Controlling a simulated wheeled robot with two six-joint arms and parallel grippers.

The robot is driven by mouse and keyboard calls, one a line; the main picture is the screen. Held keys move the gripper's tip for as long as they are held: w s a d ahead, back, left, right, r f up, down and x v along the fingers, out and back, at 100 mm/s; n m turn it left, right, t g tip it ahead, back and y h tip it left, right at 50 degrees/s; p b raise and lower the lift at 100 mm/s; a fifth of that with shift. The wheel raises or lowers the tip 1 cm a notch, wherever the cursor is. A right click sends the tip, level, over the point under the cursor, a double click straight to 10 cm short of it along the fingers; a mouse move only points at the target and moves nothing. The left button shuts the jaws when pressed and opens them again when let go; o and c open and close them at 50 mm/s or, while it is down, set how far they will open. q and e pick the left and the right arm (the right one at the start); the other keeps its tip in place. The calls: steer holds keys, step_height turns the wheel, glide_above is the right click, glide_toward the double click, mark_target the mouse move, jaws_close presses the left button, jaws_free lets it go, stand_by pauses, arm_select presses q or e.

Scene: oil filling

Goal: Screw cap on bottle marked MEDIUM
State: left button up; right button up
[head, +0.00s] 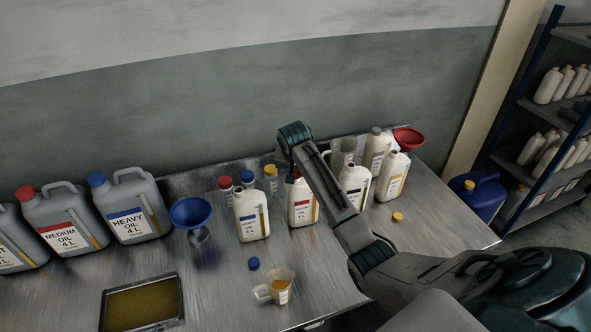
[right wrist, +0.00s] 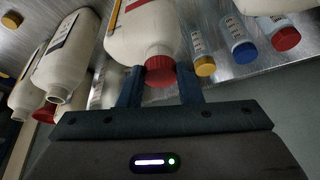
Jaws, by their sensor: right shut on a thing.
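The white bottle with a red label band (head: 302,205), which matches the MEDIUM jug's red label, stands upright on the metal table; its small text is hard to read. It also shows in the right wrist view (right wrist: 150,30). A red cap (right wrist: 160,70) sits at this bottle's mouth, in line with the neck; whether it is fully tightened cannot be told. My right gripper (right wrist: 159,82) is shut on the red cap, one finger on each side. My left gripper is not in view.
A blue-label bottle (head: 250,214) stands at left and a black-label bottle (head: 354,187) at right. Small capped vials (head: 271,178) stand behind. A loose blue cap (head: 253,263), a yellow cap (head: 398,216) and a measuring cup (head: 280,285) lie in front. A blue funnel (head: 190,212) is farther left.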

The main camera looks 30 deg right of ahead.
steer(key=shift+f, duration=0.5)
stand_by(0.4)
steer(key=o, duration=1)
steer(key=b+v, duration=0.4)
steer(key=v, duration=0.7)
